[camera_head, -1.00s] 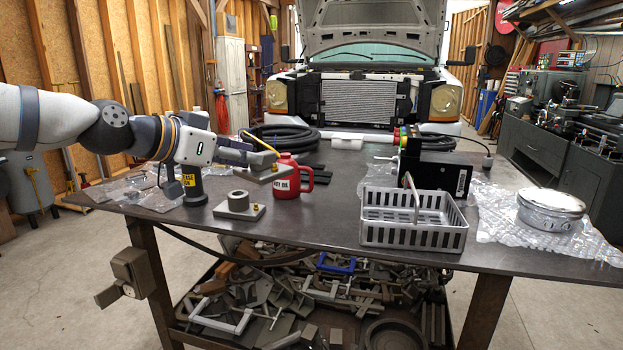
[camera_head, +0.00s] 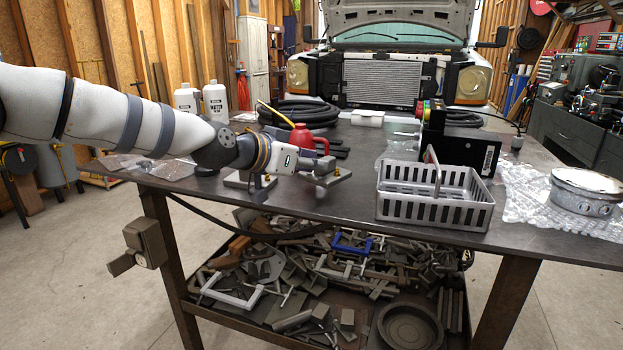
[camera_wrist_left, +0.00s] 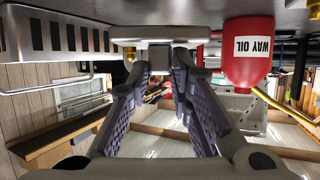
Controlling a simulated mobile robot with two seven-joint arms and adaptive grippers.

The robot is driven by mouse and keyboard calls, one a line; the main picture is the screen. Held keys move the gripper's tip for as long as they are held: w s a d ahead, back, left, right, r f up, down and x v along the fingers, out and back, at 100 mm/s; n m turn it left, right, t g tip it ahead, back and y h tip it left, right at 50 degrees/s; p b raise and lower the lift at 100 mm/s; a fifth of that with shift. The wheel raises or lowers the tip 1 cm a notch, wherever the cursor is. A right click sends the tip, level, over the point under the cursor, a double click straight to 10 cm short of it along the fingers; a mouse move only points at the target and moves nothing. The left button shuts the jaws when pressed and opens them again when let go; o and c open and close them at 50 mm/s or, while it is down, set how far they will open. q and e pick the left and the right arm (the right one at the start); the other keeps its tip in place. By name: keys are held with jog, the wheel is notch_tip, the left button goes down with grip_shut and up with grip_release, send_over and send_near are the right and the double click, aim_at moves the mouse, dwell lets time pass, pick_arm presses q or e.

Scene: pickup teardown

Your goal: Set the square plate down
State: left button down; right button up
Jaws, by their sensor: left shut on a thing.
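My left gripper (camera_head: 318,167) reaches over the table from the left, its jaws shut on the square plate (camera_head: 338,178). The plate is a flat, roughly level metal piece with a small block on top. It is low over the table, in front of the red oil jug (camera_head: 302,140); I cannot tell whether it touches the table top. In the left wrist view, which is upside down, the fingertips (camera_wrist_left: 159,62) close on the pale block, with the plate edge-on (camera_wrist_left: 165,33). A second metal plate (camera_head: 237,181) lies on the table, partly hidden by my arm. My right gripper is not in view.
A grey slotted basket (camera_head: 434,206) stands right of the plate, with bare table between. The jug also shows in the wrist view (camera_wrist_left: 247,60). A black hose coil (camera_head: 298,112) and a black boxed device (camera_head: 458,148) stand farther back; a round tin (camera_head: 588,192) is far right.

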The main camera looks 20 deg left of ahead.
aim_at(311, 178)
pick_arm(q)
notch_tip(311, 178, down, 3)
jog(key=shift+f, duration=0.1)
jog(key=shift+r, duration=0.2)
jog(key=shift+f, duration=0.1)
jog(key=c, duration=1.9)
grip_release()
jog(key=shift+f, duration=0.2)
jog(key=o, duration=0.5)
jog(key=shift+c, duration=0.2)
